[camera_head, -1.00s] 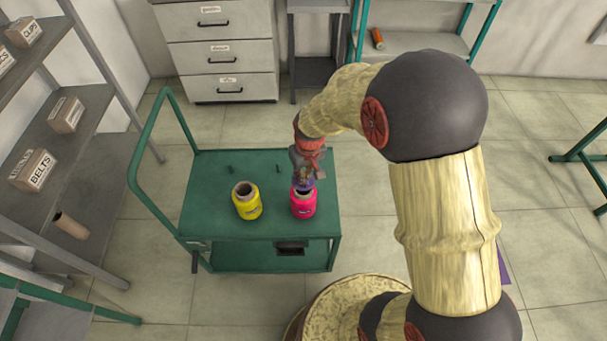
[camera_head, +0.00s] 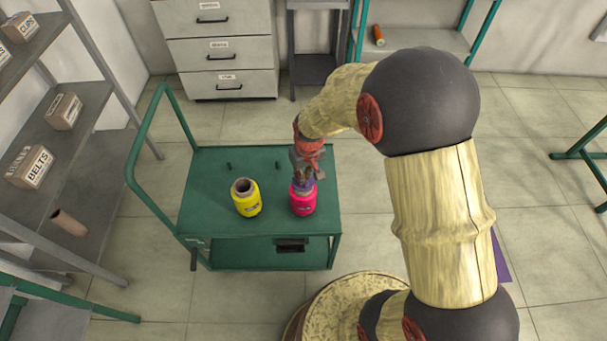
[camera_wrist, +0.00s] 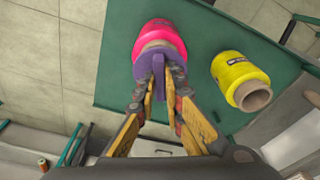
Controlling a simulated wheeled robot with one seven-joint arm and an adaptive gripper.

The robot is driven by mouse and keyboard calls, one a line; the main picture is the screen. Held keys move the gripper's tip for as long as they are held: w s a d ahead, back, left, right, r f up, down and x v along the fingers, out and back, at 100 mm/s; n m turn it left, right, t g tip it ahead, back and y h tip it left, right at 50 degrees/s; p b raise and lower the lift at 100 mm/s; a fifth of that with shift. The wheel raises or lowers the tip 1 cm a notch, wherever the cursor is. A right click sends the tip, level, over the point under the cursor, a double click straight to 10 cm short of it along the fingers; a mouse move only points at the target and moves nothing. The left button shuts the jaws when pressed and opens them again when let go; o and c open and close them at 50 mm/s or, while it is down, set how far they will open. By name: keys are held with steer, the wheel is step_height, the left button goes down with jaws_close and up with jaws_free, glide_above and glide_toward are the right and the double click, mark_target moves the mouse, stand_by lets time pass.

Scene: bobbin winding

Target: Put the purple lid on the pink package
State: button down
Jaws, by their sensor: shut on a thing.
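The pink package (camera_head: 303,201) is a bright pink spool standing on the green cart, below my gripper. It also shows in the wrist view (camera_wrist: 157,36). The purple lid (camera_wrist: 163,62) is held between the fingertips of my gripper (camera_wrist: 163,92), which is shut on it. In the head view the purple lid (camera_head: 303,184) is right over the top of the pink package. In the wrist view a tan rim of the package shows just beyond the lid. I cannot tell whether the lid touches it.
A yellow spool (camera_head: 246,199) stands left of the pink one on the green cart (camera_head: 218,171). A shelf with labelled boxes (camera_head: 64,111) is on the left; grey drawers (camera_head: 222,55) stand at the back.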

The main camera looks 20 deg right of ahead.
steer(key=shift+f+b, duration=0.4)
steer(key=shift+f, duration=0.5)
steer(key=c, duration=1.8)
jaws_free()
steer(key=shift+r, duration=0.15)
steer(key=r, duration=0.4)
steer(key=s+r, duration=0.1)
steer(key=r, duration=0.6)
steer(key=shift+s+d+r, duration=0.1)
steer(key=shift+s+r, duration=0.2)
steer(key=shift+s, duration=0.05)
steer(key=shift+s, duration=0.1)
